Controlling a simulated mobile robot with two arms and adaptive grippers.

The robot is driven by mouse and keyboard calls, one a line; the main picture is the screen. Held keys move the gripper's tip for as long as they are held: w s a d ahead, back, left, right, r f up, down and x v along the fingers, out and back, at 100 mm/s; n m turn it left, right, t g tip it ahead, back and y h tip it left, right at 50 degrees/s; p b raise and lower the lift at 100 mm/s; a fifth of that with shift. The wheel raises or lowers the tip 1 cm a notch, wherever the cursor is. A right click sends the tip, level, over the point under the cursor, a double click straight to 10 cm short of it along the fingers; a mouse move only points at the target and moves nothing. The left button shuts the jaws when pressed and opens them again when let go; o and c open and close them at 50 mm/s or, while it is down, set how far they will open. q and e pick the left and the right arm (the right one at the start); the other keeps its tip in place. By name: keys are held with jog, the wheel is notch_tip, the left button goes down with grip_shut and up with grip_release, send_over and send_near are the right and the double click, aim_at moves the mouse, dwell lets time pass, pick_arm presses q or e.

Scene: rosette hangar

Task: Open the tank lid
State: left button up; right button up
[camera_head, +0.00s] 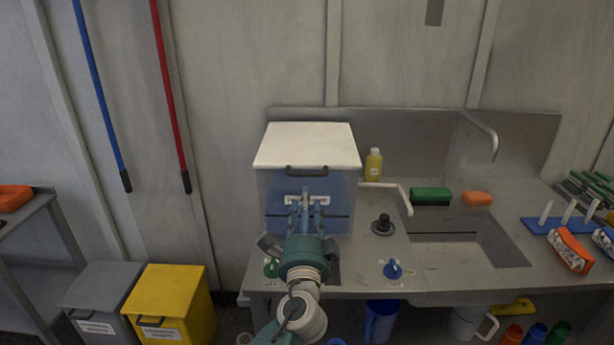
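The tank (340,207) stands on the steel counter, a clear box with blue contents. Its white lid (307,145) lies shut on top. A dark handle (306,172) sits at the lid's front edge. My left gripper (306,203) is in front of the tank's front wall, a little below the handle. Its two fingers point up and look apart, with nothing seen between them. I cannot tell whether it touches the tank. It hides part of the tank's front and label. My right gripper is not in view.
Right of the tank are a yellow bottle (374,165), a bent white spout (388,187), a black knob (383,225) and a sink (465,240). A blue knob (393,268) sits at the counter front. Grey (98,290) and yellow (172,300) bins stand lower left.

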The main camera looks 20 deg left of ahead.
aim_at(306, 176)
pick_arm(q)
jog(key=p+x, duration=0.2)
jog(key=x, duration=0.8)
jog(key=shift+w+a+r, duration=0.1)
jog(key=shift+w+r, duration=0.05)
jog(key=shift+w, duration=0.1)
grip_shut()
